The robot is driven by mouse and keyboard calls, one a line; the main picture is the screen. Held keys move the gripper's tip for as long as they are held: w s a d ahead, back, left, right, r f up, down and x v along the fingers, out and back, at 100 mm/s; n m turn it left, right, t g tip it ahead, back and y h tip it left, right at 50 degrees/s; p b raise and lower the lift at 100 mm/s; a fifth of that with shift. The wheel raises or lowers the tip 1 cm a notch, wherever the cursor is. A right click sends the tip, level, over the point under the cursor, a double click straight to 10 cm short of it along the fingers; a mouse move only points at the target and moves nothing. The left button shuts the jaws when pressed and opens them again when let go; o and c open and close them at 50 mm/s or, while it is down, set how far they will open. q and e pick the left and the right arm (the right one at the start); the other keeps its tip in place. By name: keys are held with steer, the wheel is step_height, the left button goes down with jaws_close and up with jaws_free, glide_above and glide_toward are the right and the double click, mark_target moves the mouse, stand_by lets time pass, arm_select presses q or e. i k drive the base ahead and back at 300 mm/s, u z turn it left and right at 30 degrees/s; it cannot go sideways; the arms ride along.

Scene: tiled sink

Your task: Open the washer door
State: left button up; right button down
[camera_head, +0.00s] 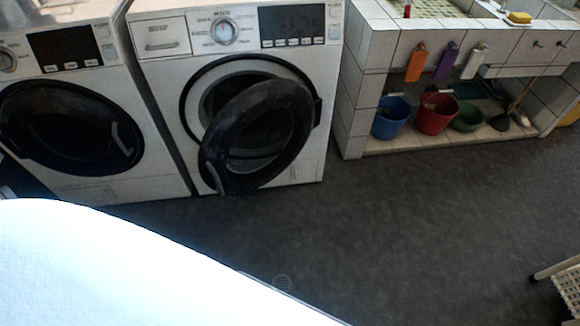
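The white washer (160,70) in the middle stands against the back, with a control knob and dark display on top. Its round black door (290,110) is ajar, swung outward from the opening and hinged on the right. A light curved handle (213,178) is at the door's lower left edge. Part of the drum opening shows behind the door. A second white machine (60,190) at the left has its round black door (60,128) shut. Neither gripper is in view. A large white surface fills the lower left and hides the floor there.
A tiled sink unit (353,90) stands at the right, with blue (391,118), red (436,113) and green (467,117) containers on its lower shelf. A white basket (570,285) is at the lower right edge. The dark floor (400,220) before the washer is clear.

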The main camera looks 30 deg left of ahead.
mark_target(264, 144)
steer(key=u, duration=0.8)
steer(key=i, duration=0.85)
steer(key=u, duration=2.8)
steer(key=k, duration=0.9)
steer(key=z, duration=0.25)
